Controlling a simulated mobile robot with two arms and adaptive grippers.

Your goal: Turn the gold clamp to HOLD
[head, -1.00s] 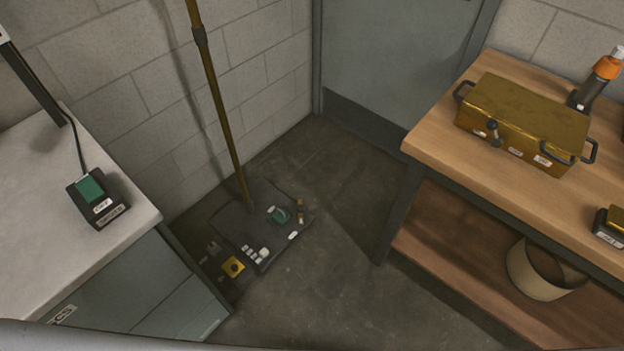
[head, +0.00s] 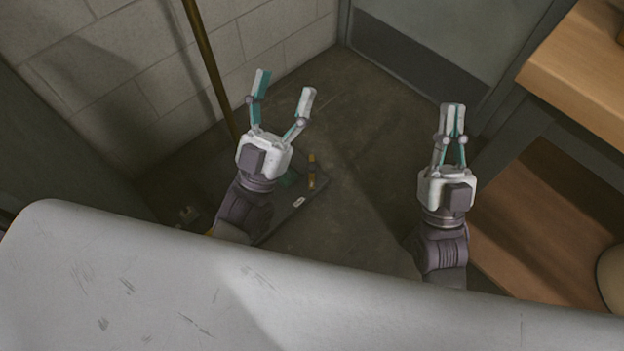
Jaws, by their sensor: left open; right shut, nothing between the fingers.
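A small gold piece (head: 312,164) stands on the dark floor base (head: 317,190); it may be the gold clamp, but no HOLD marking is readable. A brass-coloured pole (head: 208,75) rises from this base and leans to the upper left. My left gripper (head: 285,85) is open and empty, its fingers spread, in front of the base in the picture. It and its arm hide much of the base and the pole's foot.
A wooden bench (head: 580,70) with a lower shelf (head: 525,235) stands at the right. A round tan bin (head: 611,280) shows at the right edge. A grey door (head: 440,45) and block wall (head: 110,90) close off the back. Dark floor (head: 370,150) between the grippers is clear.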

